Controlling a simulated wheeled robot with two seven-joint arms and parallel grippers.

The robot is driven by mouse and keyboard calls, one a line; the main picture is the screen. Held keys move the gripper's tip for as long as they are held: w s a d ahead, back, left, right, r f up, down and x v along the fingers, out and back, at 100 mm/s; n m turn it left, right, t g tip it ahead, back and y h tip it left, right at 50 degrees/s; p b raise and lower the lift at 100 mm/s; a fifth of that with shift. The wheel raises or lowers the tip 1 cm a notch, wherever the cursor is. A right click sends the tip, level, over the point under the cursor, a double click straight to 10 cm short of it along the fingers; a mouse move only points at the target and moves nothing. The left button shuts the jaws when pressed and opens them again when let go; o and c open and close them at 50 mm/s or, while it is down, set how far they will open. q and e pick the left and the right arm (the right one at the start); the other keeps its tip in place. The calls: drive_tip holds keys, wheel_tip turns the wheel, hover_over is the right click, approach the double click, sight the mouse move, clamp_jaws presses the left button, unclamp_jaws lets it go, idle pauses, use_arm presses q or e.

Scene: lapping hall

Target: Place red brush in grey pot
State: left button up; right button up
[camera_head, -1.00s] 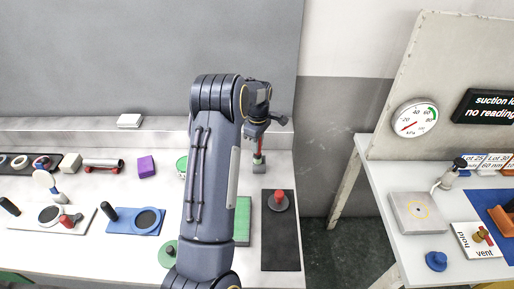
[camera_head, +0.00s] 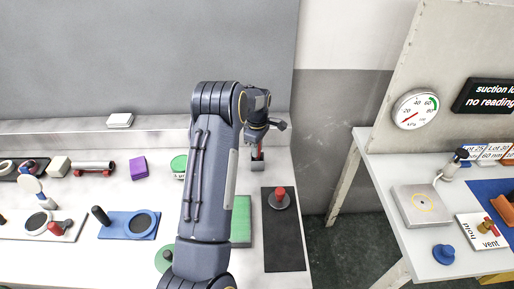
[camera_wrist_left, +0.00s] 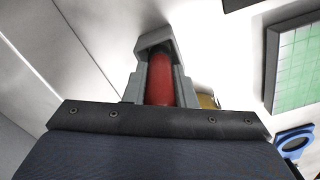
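My left gripper (camera_head: 257,143) is at the back of the bench, pointing down, shut on the red brush (camera_head: 257,154). In the left wrist view the brush's red handle (camera_wrist_left: 160,80) sits between the grey fingers. The small grey pot (camera_head: 258,166) is directly below the gripper. The brush's lower end is hidden at the pot's rim and appears to be inside it; how deep, I cannot tell. My right gripper is not in view.
A green mat (camera_head: 241,222) and a dark plate (camera_head: 284,243) with a red-knobbed piece (camera_head: 280,198) lie in front of the pot. A green-lidded tub (camera_head: 179,164) and purple block (camera_head: 138,167) are left. The back wall is close behind.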

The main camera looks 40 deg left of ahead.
use_arm(q)
drive_tip(key=o, duration=0.5)
drive_tip(key=shift+d, duration=0.1)
drive_tip(key=shift+c, duration=0.2)
